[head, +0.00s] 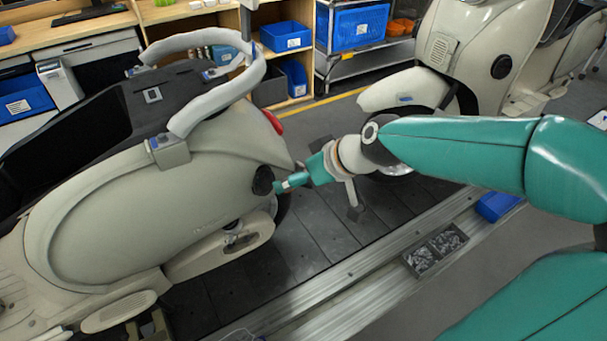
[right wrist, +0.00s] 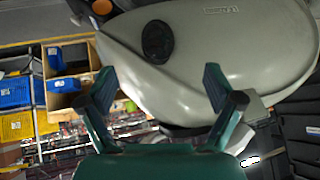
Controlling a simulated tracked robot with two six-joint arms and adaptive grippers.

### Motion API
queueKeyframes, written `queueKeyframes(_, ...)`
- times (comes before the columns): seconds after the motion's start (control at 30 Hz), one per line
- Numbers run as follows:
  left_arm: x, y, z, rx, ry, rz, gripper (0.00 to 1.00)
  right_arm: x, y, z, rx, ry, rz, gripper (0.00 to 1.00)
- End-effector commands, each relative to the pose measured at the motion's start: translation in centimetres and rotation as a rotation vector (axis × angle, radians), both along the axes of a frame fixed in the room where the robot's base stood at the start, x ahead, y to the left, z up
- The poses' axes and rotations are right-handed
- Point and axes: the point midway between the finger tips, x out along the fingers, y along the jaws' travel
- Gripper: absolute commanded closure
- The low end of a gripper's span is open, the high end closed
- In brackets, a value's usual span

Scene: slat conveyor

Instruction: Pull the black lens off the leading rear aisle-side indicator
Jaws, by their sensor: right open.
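A cream scooter body fills the left of the head view. Its black round lens (head: 263,180) sits low on the rear side panel. The same lens (right wrist: 158,41) shows on the cream panel in the right wrist view, above the space between my fingers. My right gripper (head: 282,185) is close beside the lens in the head view. In the right wrist view my right gripper (right wrist: 159,86) is open, its two teal fingers apart with nothing between them. My left gripper is not in view.
A second cream scooter (head: 470,40) with a black round lens (head: 501,67) stands at the upper right. A blue bin (head: 497,206) and a tray of small parts (head: 436,250) lie along the conveyor's metal edge. Dark slats between the scooters are clear.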

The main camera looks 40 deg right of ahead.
Motion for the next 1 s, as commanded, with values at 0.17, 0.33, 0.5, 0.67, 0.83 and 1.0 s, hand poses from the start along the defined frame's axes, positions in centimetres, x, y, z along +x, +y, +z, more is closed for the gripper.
queueKeyframes(0.17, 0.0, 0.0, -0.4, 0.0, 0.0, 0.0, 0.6, -1.3, -0.7, 2.7, -0.027, -0.055, 0.002, 0.09)
queueKeyframes(0.33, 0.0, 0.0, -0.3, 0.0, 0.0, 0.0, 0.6, -0.7, -0.6, 2.2, -0.027, -0.057, 0.006, 0.09)
queueKeyframes(0.5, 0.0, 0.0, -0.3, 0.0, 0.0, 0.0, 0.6, 1.0, -0.4, 0.4, -0.026, -0.055, 0.005, 0.09)
queueKeyframes(0.67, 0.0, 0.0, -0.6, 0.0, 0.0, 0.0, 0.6, 3.3, 0.0, -1.9, -0.026, -0.054, 0.007, 0.09)
queueKeyframes(0.83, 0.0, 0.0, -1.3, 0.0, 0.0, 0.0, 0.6, 5.8, 0.2, -4.4, -0.027, -0.057, 0.006, 0.09)
queueKeyframes(1.0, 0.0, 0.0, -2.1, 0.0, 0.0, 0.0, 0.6, 8.0, 0.5, -6.6, -0.027, -0.058, 0.006, 0.09)
